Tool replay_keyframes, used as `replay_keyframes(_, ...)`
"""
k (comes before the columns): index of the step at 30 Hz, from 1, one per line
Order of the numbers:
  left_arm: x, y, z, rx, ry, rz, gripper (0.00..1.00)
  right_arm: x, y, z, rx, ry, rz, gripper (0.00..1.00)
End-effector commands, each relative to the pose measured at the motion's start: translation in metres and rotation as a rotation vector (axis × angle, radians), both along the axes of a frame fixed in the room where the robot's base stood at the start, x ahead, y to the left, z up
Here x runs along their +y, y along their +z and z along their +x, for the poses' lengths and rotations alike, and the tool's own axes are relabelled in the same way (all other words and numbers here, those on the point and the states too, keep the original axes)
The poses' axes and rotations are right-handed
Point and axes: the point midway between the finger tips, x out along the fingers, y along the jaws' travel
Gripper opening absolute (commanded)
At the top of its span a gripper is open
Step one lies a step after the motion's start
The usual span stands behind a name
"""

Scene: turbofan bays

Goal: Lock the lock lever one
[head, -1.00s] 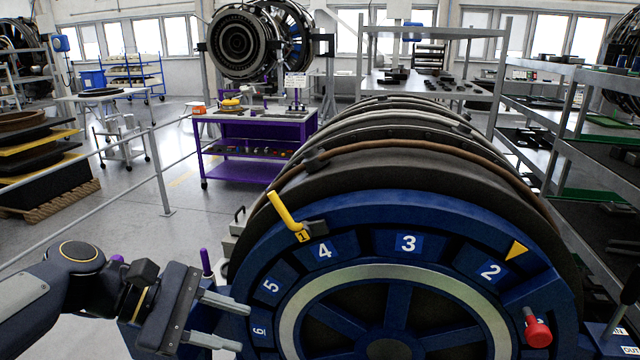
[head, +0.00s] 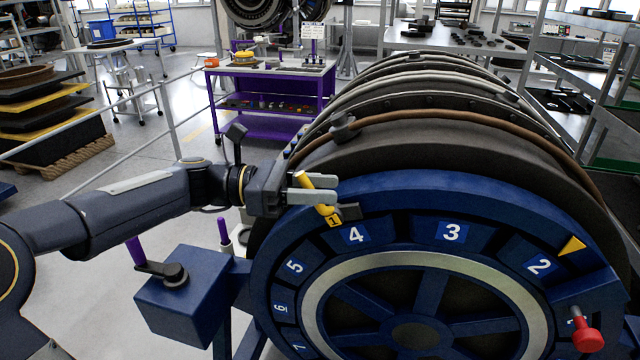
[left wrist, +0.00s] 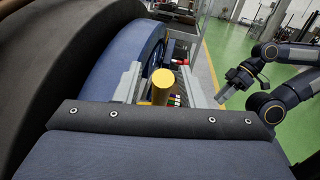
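Lock lever one is a yellow lever (head: 329,209) with a "1" tag, at the upper left rim of the blue numbered ring (head: 480,206). It leans up and to the left. My left gripper (head: 316,189) is at the lever's upper part, with its fingers open. In the left wrist view the lever's round yellow end (left wrist: 162,78) stands between the two fingers, with a gap on each side. My right gripper (left wrist: 232,88) shows small at the right of the left wrist view; its finger opening is unclear.
A blue box (head: 185,300) with a black crank and purple handle stands left of the ring. A red knob (head: 587,340) is at lower right. A purple cart (head: 270,125) stands behind. A rail (head: 130,97) crosses the left side.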

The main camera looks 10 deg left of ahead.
Motion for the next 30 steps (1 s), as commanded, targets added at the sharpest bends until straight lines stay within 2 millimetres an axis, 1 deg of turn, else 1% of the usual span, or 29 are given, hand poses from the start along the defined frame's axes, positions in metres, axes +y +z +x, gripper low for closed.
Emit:
replay_keyframes(8, -0.0019, -0.0004, 0.0003, 0.0, 0.001, 0.001, 0.36, 0.0, 0.0002, 0.0, 0.0, 0.0, 0.0, 0.36)
replay_keyframes(16, -0.0016, -0.0004, 0.0003, -0.001, 0.001, 0.001, 0.01, 0.0, 0.0002, 0.0, 0.0, 0.0, 0.0, 0.36)
replay_keyframes(25, -0.0015, 0.0, 0.0006, -0.001, 0.001, 0.003, 0.0, 0.0, 0.0008, 0.0, 0.0, 0.0, 0.0, 0.36)
replay_keyframes(30, -0.0023, 0.003, 0.0057, -0.003, 0.002, 0.028, 0.0, 0.0, 0.0079, 0.0, 0.0, 0.0, 0.0, 0.36)
